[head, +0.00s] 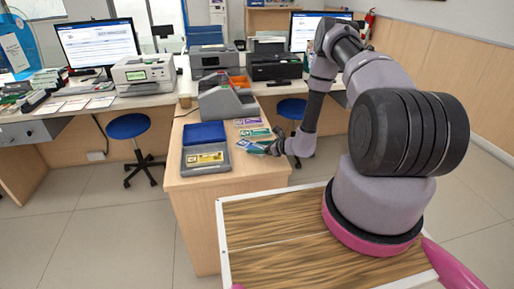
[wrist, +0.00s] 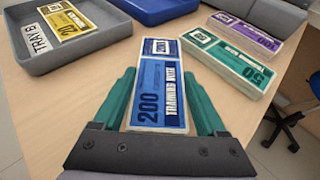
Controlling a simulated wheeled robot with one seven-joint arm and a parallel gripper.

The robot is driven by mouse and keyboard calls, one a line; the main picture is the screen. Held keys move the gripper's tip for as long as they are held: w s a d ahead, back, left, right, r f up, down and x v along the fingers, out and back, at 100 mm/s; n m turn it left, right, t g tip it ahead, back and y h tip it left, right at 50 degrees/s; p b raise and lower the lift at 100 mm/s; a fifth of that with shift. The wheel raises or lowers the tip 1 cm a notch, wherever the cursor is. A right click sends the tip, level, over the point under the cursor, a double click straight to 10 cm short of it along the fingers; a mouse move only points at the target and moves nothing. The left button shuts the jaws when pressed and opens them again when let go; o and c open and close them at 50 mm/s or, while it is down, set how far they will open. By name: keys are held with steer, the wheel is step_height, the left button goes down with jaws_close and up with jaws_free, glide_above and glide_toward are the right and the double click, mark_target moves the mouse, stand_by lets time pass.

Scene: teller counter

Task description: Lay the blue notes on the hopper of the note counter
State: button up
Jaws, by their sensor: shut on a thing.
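The blue notes (wrist: 159,95) are a banknote bundle marked 200. In the wrist view they lie lengthwise between the two teal fingers of my gripper (wrist: 158,76), which is shut on their sides. In the head view my gripper (head: 271,148) is at the right edge of the wooden counter, with the blue notes (head: 257,148) showing at its tip. Whether they touch the counter top is hard to tell. The note counter (head: 222,101) is the grey machine at the back of this counter, beyond the gripper. Its hopper is too small to make out clearly.
Green notes (wrist: 222,62) and purple notes (wrist: 246,36) lie between my gripper and the note counter. A grey tray (wrist: 92,48) labelled TRAY B holds yellow notes (wrist: 63,20). A blue tray (head: 204,133) stands behind it. A blue stool (head: 128,126) is left of the counter.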

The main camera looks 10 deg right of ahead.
steer(key=o, duration=1.3)
steer(key=shift+s+d+r, duration=0.1)
steer(key=shift+r, duration=0.1)
steer(key=v, duration=1.1)
steer(key=shift+s+d+r, duration=0.2)
steer(key=shift+s, duration=0.05)
steer(key=s+a+r+n+g+y, duration=0.1)
steer(key=s+a+r+n+g, duration=0.2)
steer(key=r, duration=0.7)
steer(key=a+r+n+g, duration=0.2)
steer(key=r+n, duration=0.3)
steer(key=r, duration=0.4)
steer(key=s+a+r+n+g+y, duration=0.1)
steer(key=s+a+r+n+g, duration=0.3)
steer(key=r, duration=0.6)
steer(key=s+d+r+n+t+h, duration=0.2)
steer(key=s+r+n+h, duration=0.1)
steer(key=s+r, duration=0.3)
steer(key=s+d+r+n+t+h, duration=0.2)
steer(key=s+r+n+h, duration=0.1)
steer(key=s+r, duration=0.3)
steer(key=s+d+r+n+t+h, duration=0.2)
steer(key=s+r+n, duration=0.3)
steer(key=r, duration=0.4)
steer(key=shift+s+d+r+t+h, duration=0.3)
steer(key=shift+s+d+h, duration=0.25)
steer(key=shift+h, duration=0.25)
